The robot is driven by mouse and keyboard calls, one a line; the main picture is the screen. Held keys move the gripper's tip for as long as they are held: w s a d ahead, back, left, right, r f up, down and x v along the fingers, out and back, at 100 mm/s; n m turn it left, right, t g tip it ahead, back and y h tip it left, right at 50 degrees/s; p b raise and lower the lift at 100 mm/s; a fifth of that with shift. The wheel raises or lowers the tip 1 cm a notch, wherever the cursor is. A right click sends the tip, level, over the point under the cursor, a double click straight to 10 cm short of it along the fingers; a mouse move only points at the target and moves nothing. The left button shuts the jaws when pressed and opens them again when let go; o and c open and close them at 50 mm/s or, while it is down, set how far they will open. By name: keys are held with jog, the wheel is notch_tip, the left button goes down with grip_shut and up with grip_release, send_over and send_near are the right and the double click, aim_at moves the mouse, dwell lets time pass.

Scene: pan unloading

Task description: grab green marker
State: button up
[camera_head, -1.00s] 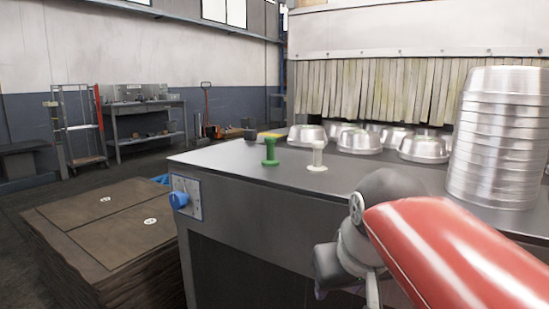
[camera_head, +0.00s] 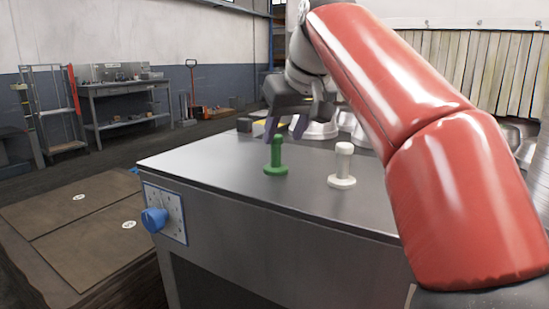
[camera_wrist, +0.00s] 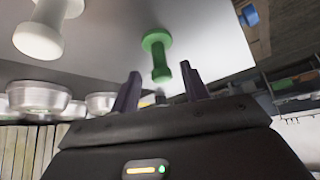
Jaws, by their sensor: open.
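The green marker (camera_head: 276,156) is a small upright post with a round base on the metal table (camera_head: 225,160), near its left part. A white marker (camera_head: 343,165) stands to its right. My gripper (camera_head: 286,127) is open and empty, just behind and above the green marker in the head view. In the wrist view the green marker (camera_wrist: 158,52) appears beyond my open fingers (camera_wrist: 163,88), roughly between them and apart from them. The white marker (camera_wrist: 42,30) shows at the upper left there.
Shiny metal pans (camera_wrist: 38,97) stand behind the markers, partly hidden by my arm in the head view. A blue knob (camera_head: 154,220) sticks out of the table's front. Brown stacked sheets (camera_head: 75,225) lie at the left. A slatted curtain (camera_head: 490,65) hangs at the back.

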aim_at(278, 151)
jog(key=b+x, duration=0.1)
jog(key=x, duration=0.5)
jog(key=shift+w+f, duration=0.2)
jog(key=shift+f, duration=0.15)
jog(key=shift+r, duration=0.1)
grip_shut()
